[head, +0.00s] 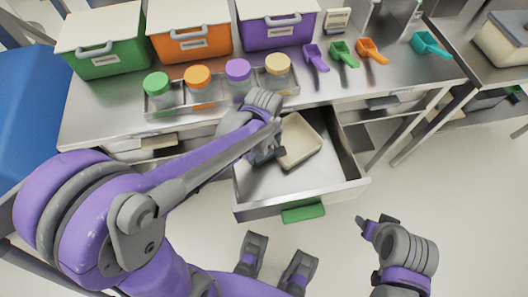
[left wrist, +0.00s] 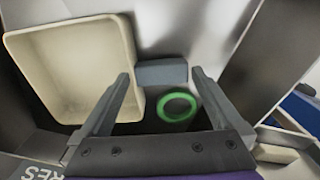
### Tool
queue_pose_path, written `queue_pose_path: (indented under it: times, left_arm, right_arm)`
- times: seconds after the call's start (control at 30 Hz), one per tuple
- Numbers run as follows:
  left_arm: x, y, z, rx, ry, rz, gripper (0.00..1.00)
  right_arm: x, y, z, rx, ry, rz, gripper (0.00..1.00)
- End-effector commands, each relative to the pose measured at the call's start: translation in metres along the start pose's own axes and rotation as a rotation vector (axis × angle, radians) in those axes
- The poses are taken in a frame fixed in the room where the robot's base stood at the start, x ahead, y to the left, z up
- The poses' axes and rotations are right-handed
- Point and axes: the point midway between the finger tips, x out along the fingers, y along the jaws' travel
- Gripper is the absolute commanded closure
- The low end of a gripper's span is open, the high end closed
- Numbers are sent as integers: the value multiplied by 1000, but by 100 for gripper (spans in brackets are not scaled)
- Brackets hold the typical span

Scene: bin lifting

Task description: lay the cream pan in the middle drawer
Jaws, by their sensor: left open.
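The cream pan (head: 299,140) is a shallow tray with rounded corners. It lies open side up inside the pulled-out middle drawer (head: 300,199), towards its back. The drawer has a grey metal front and a green handle (head: 303,213). My left gripper (head: 268,155) is over the drawer at the pan's left edge. In the left wrist view the pan (left wrist: 70,65) is at the upper left, and the fingers (left wrist: 160,100) are apart with no pan wall visibly between them. Whether a finger touches the pan is unclear. My right gripper (head: 375,221) is in front of the drawer, right of its handle.
The steel bench carries green (head: 105,58), orange (head: 190,46) and purple (head: 276,30) lidded bins, a tray of lidded jars (head: 162,101) and several coloured scoops (head: 343,54). A green ring (left wrist: 177,107) shows between the left fingers. The drawer's front floor is bare.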

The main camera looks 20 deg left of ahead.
Motion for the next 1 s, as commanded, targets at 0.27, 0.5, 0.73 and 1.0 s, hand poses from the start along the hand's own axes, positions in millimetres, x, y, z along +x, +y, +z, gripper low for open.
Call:
queue_pose_path:
  times: [0.27,0.5,0.73,1.0]
  left_arm:
    - [-64,0,0,0,0,0,0]
    - [-96,0,0,0,0,0,0]
    - [-101,0,0,0,0,0,0]
    - [-101,0,0,0,0,0,0]
  right_arm:
    - [-13,0,-7,0,5,0,38]
    - [-17,0,-10,0,6,0,38]
    - [-17,0,-10,0,6,0,38]
    - [-17,0,-10,0,6,0,38]
